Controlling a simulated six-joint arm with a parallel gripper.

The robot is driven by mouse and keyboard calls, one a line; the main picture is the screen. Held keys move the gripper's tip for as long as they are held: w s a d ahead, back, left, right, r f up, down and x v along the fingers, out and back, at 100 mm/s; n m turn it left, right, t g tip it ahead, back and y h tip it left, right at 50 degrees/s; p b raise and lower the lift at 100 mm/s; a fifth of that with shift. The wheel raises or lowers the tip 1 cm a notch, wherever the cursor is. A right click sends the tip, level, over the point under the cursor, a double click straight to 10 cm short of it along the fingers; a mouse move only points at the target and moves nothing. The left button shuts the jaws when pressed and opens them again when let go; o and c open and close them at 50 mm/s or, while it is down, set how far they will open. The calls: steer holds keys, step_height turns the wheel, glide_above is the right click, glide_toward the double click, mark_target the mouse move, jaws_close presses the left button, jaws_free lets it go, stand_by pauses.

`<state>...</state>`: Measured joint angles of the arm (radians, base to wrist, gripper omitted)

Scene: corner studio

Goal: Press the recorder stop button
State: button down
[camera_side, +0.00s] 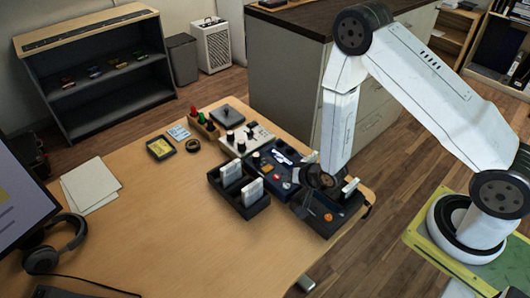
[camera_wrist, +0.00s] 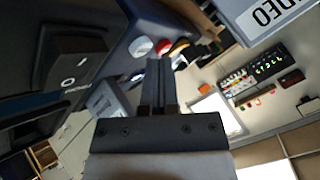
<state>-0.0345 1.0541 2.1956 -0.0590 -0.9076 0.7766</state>
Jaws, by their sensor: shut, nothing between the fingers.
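My gripper (camera_side: 318,180) is low over the dark boxes at the table's right edge. In the wrist view its fingers (camera_wrist: 160,70) are together and empty. A dark navy control box (camera_side: 266,158) with small coloured controls lies just left of the gripper. A black box (camera_side: 322,219) with an orange spot lies below it, partly hidden by my arm. The wrist view shows a white round button (camera_wrist: 141,47) and a red one (camera_wrist: 164,46) beyond the fingertips, and a large dark rocker (camera_wrist: 78,60) marked O at left. I cannot tell which is the recorder stop button, nor whether anything is touched.
A black holder with white cases (camera_side: 239,210) stands left of the boxes. A light panel with knobs (camera_side: 246,139) and a dark flat box (camera_side: 228,115) are behind. Headphones (camera_side: 55,243) and papers (camera_side: 90,185) lie at left. The table's middle front is clear.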

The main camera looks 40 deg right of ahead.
steer(key=shift+r, duration=0.1)
steer(key=shift+r, duration=2.9)
steer(key=shift+r, duration=0.15)
steer(key=r, duration=0.1)
step_height(320, 180, up, 8)
steer(key=n+g+h, duration=0.1)
steer(key=n+g, duration=0.3)
steer(key=n, duration=0.1)
glide_above(289, 187)
steer(key=s+d, duration=0.2)
steer(key=s, duration=0.3)
steer(key=s+r+n+g, duration=0.2)
steer(key=s+r, duration=0.3)
steer(key=s, duration=0.2)
steer(key=shift+s+r+n+g, duration=0.2)
steer(key=shift+r+n+g, duration=0.1)
steer(key=shift+r+n, duration=0.1)
